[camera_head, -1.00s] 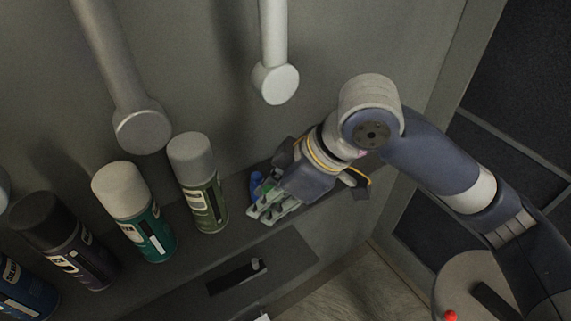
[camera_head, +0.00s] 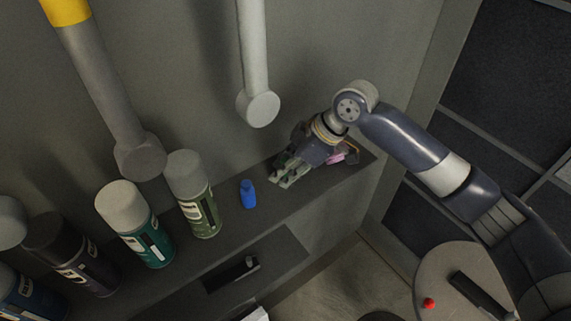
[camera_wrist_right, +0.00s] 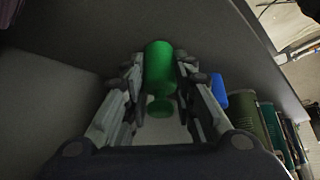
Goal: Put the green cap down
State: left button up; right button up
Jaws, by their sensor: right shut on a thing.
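The green cap (camera_wrist_right: 159,68) is a bright green cylinder between the fingers of my right gripper (camera_wrist_right: 158,88) in the right wrist view. A smaller round green part (camera_wrist_right: 160,107) shows just below it. The right gripper is shut on the cap. In the head view the right gripper (camera_head: 283,179) is over the right part of the grey shelf (camera_head: 268,212), and its fingers hide most of the cap. I cannot tell whether the cap touches the shelf. My left gripper is not in view.
Farther left stand several spray cans, the nearest olive green (camera_head: 200,205). A pale hanging rod (camera_head: 257,105) ends above the shelf. The shelf between bottle and gripper is clear.

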jog(key=shift+f, duration=0.2)
jog(key=o, duration=0.7)
jog(key=shift+o, duration=0.3)
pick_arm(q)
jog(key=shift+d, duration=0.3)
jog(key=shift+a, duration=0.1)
pick_arm(e)
jog(key=shift+r, duration=0.1)
jog(key=shift+d+r, duration=0.1)
jog(key=shift+r, duration=0.05)
pick_arm(q)
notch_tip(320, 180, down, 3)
jog(key=b, duration=0.3)
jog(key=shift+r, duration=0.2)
pick_arm(e)
jog(key=v, duration=1.1)
jog(key=shift+d+r, duration=0.2)
jog(key=shift+r, duration=0.15)
jog(key=shift+s+f, duration=0.1)
